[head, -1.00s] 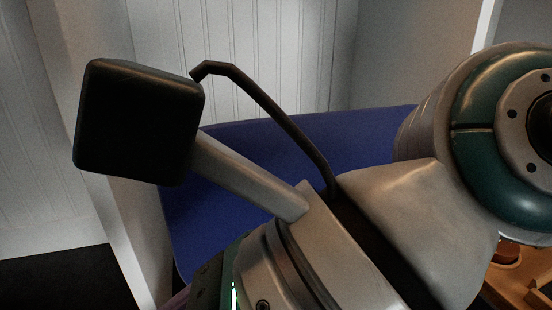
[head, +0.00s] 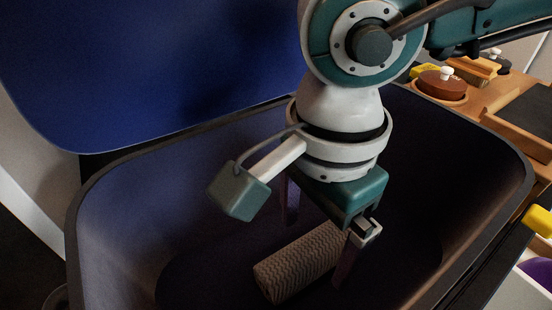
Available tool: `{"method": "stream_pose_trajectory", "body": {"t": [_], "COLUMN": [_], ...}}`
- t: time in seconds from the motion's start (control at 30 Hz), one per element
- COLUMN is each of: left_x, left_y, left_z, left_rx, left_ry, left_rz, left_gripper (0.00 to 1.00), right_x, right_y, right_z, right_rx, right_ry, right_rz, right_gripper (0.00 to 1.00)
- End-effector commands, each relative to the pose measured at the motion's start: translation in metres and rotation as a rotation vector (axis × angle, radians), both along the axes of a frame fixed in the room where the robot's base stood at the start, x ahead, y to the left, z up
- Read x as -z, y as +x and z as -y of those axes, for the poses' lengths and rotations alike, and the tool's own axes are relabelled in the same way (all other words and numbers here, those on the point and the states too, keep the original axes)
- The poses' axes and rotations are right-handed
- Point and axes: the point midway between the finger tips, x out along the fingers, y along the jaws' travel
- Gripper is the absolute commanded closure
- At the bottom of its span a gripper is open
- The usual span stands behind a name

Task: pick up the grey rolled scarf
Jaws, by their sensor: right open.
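The grey rolled scarf (head: 296,266) lies on the floor of a deep dark blue bin (head: 110,220). It is a ribbed cylinder, lying slantwise from lower left to upper right. My right gripper (head: 318,245) reaches down into the bin with its two fingers apart. One finger is beyond the scarf on the left, and the other is in front of the scarf's right end, hiding part of it. I cannot tell whether either finger touches it. My left gripper is not in view.
The bin's raised blue lid (head: 160,60) stands behind it. The bin walls surround my right gripper. On the right, a wooden bench (head: 500,95) holds a brown round pot (head: 442,84) with a white knob. A yellow object (head: 538,220) is at the right edge.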

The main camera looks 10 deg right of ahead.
Motion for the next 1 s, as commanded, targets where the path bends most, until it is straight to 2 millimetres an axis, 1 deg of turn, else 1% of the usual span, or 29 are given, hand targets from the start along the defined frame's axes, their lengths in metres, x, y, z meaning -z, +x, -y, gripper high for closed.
{"method": "stream_pose_trajectory", "body": {"t": [0.03,0.1,0.17,0.23,0.4,0.47,1.0], "left_x": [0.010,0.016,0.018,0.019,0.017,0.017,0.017], "left_y": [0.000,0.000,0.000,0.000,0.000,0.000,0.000], "left_z": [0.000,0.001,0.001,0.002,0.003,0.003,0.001], "left_rx": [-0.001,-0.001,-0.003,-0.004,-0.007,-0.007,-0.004], "left_ry": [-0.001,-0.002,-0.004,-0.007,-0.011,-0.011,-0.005], "left_rz": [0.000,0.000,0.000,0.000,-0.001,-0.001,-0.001], "left_gripper": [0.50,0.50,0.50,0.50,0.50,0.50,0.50], "right_x": [0.015,0.026,0.032,0.035,0.034,0.034,0.034], "right_y": [-0.001,-0.001,0.000,0.000,0.000,0.000,0.000], "right_z": [0.000,-0.001,-0.001,-0.001,-0.001,-0.001,-0.001], "right_rx": [0.000,0.000,0.000,-0.001,0.000,0.000,0.000], "right_ry": [-0.003,-0.001,-0.001,0.000,0.001,0.001,0.001], "right_rz": [-0.002,-0.002,-0.002,-0.001,-0.001,-0.001,-0.001], "right_gripper": [0.03,0.03,0.03,0.03,0.03,0.08,0.69]}}
